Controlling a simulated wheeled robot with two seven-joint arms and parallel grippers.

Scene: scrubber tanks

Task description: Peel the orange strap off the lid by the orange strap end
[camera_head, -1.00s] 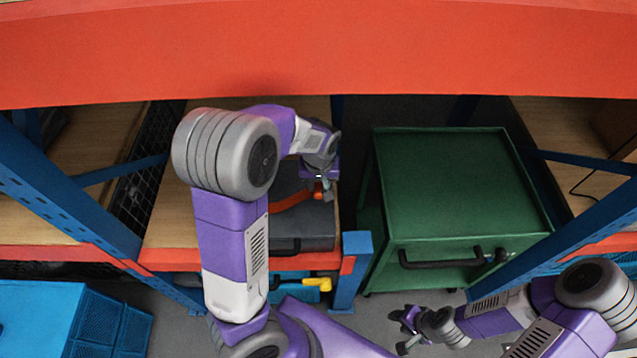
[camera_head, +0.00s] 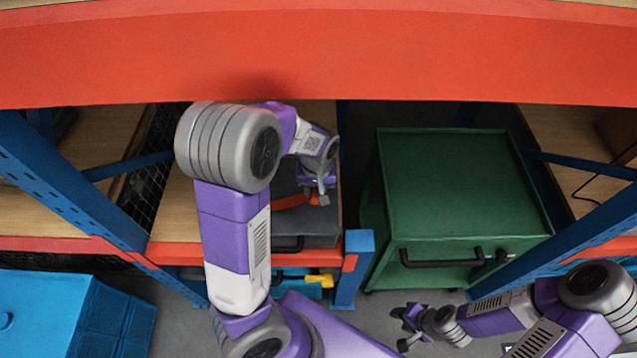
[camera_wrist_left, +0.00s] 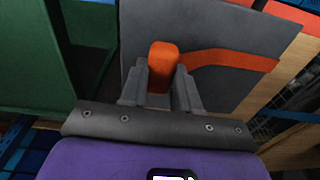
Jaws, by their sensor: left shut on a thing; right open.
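The orange strap (camera_wrist_left: 232,58) runs across the flat grey lid (camera_wrist_left: 205,24) of a dark case on the wooden shelf. It also shows in the head view (camera_head: 290,202), partly hidden by my left arm. My left gripper (camera_wrist_left: 161,85) is shut on the orange strap end (camera_wrist_left: 163,58), which stands up between its fingers. In the head view my left gripper (camera_head: 320,195) is over the right part of the lid (camera_head: 318,222). The rest of the strap looks close to the lid. My right gripper (camera_head: 408,330) is open and empty, low at the right, away from the case.
A green cabinet (camera_head: 450,185) with a black handle stands right of the shelf. A blue post (camera_head: 352,262) is between them. A red-orange beam (camera_head: 320,50) crosses above. A blue crate (camera_head: 50,315) stands at lower left. A blue toolbox with a yellow handle (camera_head: 320,280) is below the shelf.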

